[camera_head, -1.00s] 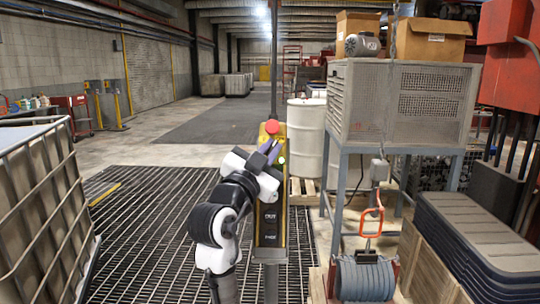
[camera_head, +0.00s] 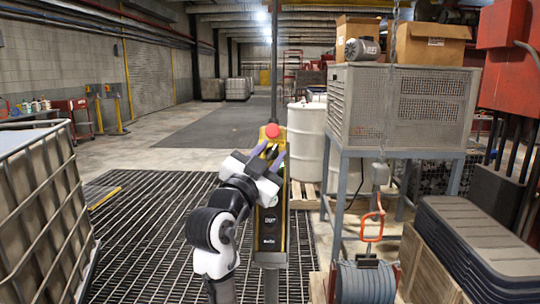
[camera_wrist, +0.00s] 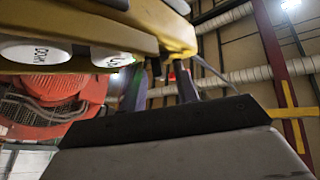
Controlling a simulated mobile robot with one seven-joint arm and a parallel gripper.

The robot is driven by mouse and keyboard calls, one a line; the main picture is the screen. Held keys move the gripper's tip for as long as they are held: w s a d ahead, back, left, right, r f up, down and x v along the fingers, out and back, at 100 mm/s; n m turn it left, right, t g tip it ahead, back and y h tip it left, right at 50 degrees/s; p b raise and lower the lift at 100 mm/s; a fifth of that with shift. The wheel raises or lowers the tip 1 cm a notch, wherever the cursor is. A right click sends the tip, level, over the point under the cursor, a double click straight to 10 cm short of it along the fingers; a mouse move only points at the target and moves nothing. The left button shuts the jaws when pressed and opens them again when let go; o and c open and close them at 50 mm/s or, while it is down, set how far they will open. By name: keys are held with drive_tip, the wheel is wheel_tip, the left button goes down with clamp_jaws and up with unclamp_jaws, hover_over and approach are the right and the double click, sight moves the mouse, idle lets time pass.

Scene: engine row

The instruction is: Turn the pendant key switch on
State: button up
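The pendant (camera_head: 270,228) is a tall black and yellow box on a post, with a red button (camera_head: 271,131) on top. In the wrist view its yellow housing (camera_wrist: 150,28) fills the top, with white round buttons, one reading DOWN. My gripper (camera_head: 271,154) is at the pendant's upper front, just below the red button. In the wrist view its two grey-purple fingers (camera_wrist: 160,82) stand apart. A small dark part shows between the tips; I cannot tell whether it is the key or whether the fingers touch it. The key switch is otherwise hidden by my gripper.
A caged white tank (camera_head: 40,215) stands at the left. A grey mesh cabinet (camera_head: 402,105) on a stand, a white drum (camera_head: 306,140) and a hanging orange hook (camera_head: 373,227) are at the right. Open floor grating (camera_head: 150,225) lies left of my arm.

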drive_tip(key=b+v, duration=0.4)
drive_tip(key=v, duration=0.9)
drive_tip(key=shift+s+a, duration=0.2)
